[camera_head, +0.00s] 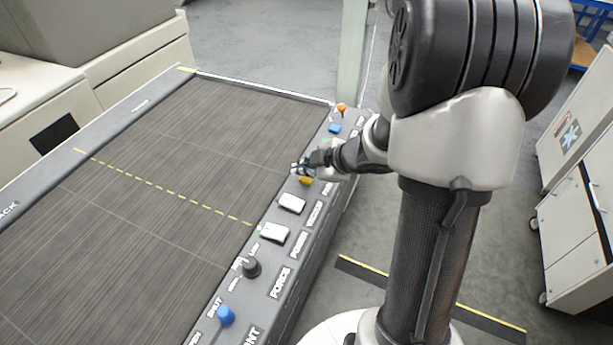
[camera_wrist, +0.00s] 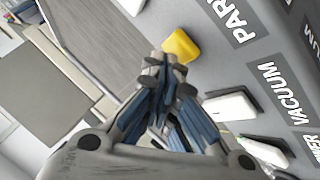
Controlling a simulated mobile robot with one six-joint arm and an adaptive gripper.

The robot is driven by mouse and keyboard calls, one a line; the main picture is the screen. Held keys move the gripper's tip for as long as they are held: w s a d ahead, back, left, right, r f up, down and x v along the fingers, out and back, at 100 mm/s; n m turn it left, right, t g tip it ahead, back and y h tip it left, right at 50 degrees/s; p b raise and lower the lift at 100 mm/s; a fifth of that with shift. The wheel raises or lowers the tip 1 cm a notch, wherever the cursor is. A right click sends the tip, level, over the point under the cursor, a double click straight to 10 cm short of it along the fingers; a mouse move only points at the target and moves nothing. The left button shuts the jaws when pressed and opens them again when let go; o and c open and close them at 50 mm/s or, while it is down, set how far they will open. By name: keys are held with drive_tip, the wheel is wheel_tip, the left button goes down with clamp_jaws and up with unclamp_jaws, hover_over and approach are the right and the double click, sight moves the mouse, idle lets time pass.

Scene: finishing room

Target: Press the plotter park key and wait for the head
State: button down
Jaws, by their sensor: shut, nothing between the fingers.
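The yellow park key (camera_wrist: 181,45) sits beside the PARK label on the grey control strip. In the head view the yellow key (camera_head: 306,181) shows partly, just below my gripper (camera_head: 297,169). In the wrist view my gripper (camera_wrist: 166,62) is shut and empty, its fingertips right by the near side of the key. I cannot tell whether they touch it. The plotter bed (camera_head: 170,165) is a dark, flat surface with a dashed yellow line across it. I cannot make out a plotter head in either view.
Along the strip are two white rocker switches (camera_head: 274,233) (camera_head: 291,203), a black knob (camera_head: 252,268), a blue knob (camera_head: 226,315), a blue key (camera_head: 334,128) and an orange knob (camera_head: 341,107). A white cabinet (camera_head: 580,200) stands at right. A pale post (camera_head: 351,60) rises behind the plotter.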

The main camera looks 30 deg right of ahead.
drive_tip(key=shift+f+b, duration=0.3)
drive_tip(key=shift+f, duration=0.25)
idle(0.4)
drive_tip(key=shift+r, duration=0.15)
drive_tip(key=shift+r+p, duration=0.8)
drive_tip(key=shift+p, duration=0.3)
